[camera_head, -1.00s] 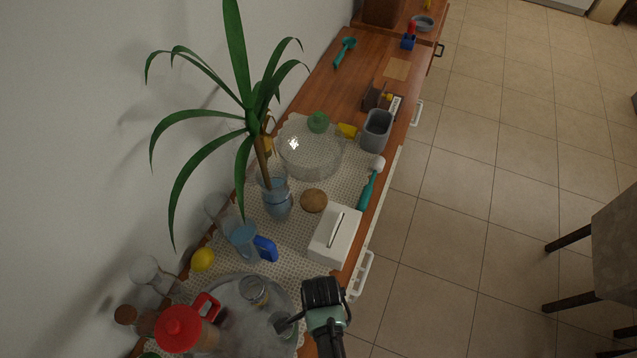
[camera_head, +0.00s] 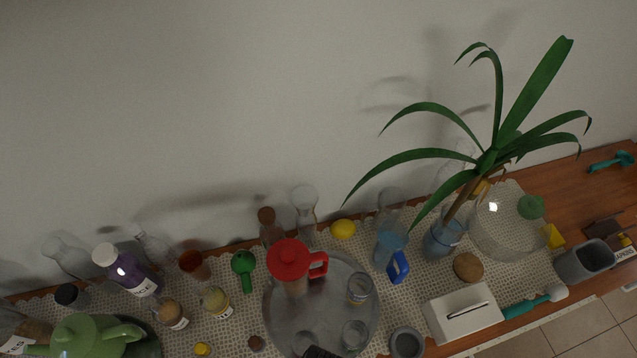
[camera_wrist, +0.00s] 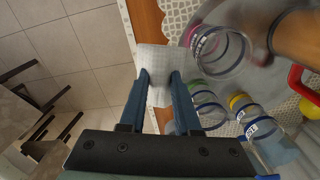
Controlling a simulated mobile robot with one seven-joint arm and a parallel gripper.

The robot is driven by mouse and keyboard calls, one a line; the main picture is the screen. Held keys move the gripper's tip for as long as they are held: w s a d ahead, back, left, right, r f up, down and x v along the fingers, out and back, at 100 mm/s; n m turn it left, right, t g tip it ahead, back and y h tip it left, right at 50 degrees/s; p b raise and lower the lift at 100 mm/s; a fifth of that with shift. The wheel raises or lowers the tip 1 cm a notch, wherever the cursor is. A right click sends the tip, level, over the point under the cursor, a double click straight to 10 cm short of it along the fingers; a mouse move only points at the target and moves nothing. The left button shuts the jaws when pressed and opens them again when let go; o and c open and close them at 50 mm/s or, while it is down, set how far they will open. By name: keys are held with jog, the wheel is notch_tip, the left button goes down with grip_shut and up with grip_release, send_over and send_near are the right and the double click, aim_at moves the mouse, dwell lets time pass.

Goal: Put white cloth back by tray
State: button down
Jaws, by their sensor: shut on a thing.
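In the wrist view, my gripper (camera_wrist: 161,76) is shut on a white cloth (camera_wrist: 154,60), which sticks out beyond the fingertips. The cloth is over the wooden counter edge, beside a glass with a pink rim (camera_wrist: 217,50). In the head view, only a dark part of my gripper (camera_head: 318,352) shows at the bottom edge, and the cloth cannot be made out. The round grey metal tray (camera_head: 328,318) lies on a lace runner, with a red-lidded pitcher (camera_head: 290,262), a small jar (camera_head: 359,289) and clear glasses on it.
A grey bowl (camera_head: 407,343) and a white tissue box (camera_head: 463,313) stand right of the tray. Left are a green funnel-like item (camera_head: 244,268), small jars and a green teapot (camera_head: 88,338). A plant vase (camera_head: 441,238) stands behind the box. Tiled floor lies beyond the counter edge.

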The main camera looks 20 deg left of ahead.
jog(key=s+a+r+n+b, duration=0.1)
jog(key=s+a+n, duration=0.2)
jog(key=s+a, duration=0.25)
jog(key=shift+w+a+f, duration=0.1)
jog(key=shift+a+f, duration=0.05)
jog(key=shift+f, duration=1.4)
jog(key=shift+w+a+f, duration=0.1)
jog(key=shift+a+f, duration=0.1)
jog(key=shift+f, duration=1.35)
jog(key=shift+w+a+f, duration=0.1)
jog(key=shift+a+f, duration=0.05)
jog(key=shift+f, duration=1.4)
jog(key=shift+s+f, duration=0.1)
jog(key=shift+f, duration=0.05)
jog(key=c, duration=0.6)
grip_release()
jog(key=r, duration=1.2)
jog(key=shift+d+r, duration=0.15)
jog(key=shift+d, duration=0.05)
jog(key=shift+w, duration=0.2)
